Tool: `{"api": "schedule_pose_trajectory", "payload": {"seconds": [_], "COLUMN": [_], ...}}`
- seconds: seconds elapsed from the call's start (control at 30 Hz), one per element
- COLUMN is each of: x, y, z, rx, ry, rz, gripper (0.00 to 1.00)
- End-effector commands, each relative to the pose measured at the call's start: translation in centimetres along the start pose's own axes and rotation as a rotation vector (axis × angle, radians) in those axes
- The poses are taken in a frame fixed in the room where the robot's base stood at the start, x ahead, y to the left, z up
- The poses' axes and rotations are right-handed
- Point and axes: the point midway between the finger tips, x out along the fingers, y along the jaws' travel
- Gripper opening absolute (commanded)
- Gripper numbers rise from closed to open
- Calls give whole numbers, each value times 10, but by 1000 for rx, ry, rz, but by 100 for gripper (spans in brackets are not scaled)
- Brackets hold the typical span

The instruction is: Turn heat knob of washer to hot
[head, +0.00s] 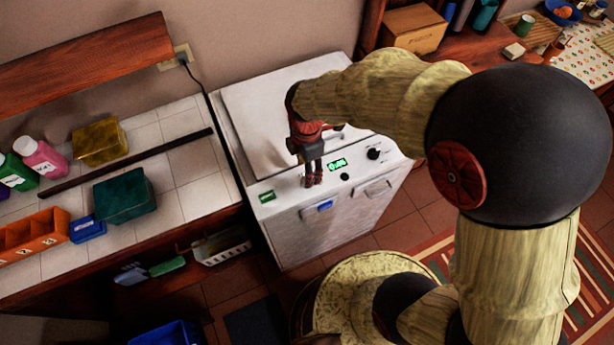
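The white washer (285,95) stands in the middle of the head view, its lid closed. Its front top panel carries a green lit display (338,163), a black round knob (374,154) to the right of it, a small black button (344,176) and a green label or switch (267,196) at the left. My gripper (313,181) points down over the panel, left of the display, its fingertips close together at the panel surface. Whether a knob is between or under the fingers is hidden. I cannot read which knob is for heat or its setting.
A tiled counter (185,155) with bottles, boxes and an orange tray (35,236) is left of the washer. A wooden shelf (85,50) overhangs it. A wooden box (414,28) sits on the counter at the right. A white basket (222,247) is under the left counter.

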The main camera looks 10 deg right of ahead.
Motion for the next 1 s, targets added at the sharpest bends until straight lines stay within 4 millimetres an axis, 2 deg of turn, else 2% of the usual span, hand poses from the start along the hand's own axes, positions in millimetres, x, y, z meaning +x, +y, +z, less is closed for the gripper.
{"api": "schedule_pose_trajectory", "payload": {"seconds": [0.03, 0.13, 0.33, 0.67, 1.0], "x": [11, 26, 45, 48, 48], "y": [-1, -1, 0, 0, 0], "z": [0, 0, 0, 0, 0], "rx": [0, 1, 2, 2, 3], "ry": [0, 0, 0, 0, 0], "rz": [-3, -3, 0, 1, 0], "gripper": [47, 47, 47, 47, 29]}}
